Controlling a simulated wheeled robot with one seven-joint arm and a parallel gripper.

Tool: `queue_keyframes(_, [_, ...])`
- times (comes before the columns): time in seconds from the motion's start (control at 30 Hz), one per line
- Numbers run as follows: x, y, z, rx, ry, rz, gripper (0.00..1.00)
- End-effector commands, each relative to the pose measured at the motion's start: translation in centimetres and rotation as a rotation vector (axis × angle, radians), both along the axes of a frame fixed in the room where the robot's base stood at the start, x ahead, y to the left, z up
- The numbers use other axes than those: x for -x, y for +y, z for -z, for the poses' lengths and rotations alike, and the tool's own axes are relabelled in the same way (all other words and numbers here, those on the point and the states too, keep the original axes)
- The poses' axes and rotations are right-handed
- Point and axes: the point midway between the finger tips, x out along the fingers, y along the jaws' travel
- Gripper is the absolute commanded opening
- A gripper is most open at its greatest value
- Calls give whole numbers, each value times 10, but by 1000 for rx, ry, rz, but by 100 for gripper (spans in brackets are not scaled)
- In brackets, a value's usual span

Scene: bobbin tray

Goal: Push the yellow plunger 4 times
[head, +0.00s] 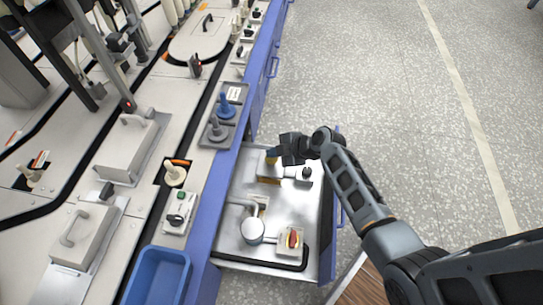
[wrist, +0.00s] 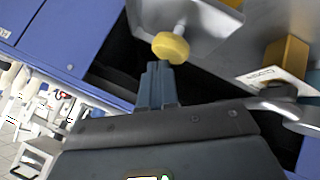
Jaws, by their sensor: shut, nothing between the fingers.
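The yellow plunger (wrist: 171,47) shows in the wrist view as a round yellow knob on a pale stem, set in a grey metal panel. My gripper (wrist: 160,68) is shut and empty. Its blue-grey fingertips are right beside the knob and overlap its edge in the picture; I cannot tell whether they touch. In the head view my gripper (head: 275,154) is over the far end of the metal drawer tray, with a little yellow showing near its fingers. The plunger is mostly hidden there by my gripper.
The metal tray (head: 228,225) also holds a pipe fitting with a round white cap (head: 253,230) and a red-handled switch (head: 291,239). An ochre block (wrist: 287,60) with a white label stands near the plunger. A blue bin (head: 157,277) is at lower left. Open floor lies right.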

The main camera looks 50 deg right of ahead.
Motion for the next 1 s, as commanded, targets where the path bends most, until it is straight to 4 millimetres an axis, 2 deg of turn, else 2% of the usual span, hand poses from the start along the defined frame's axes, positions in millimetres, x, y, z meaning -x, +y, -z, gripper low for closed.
queue_keyframes(1.0, [0,0,12,0,1,0,0])
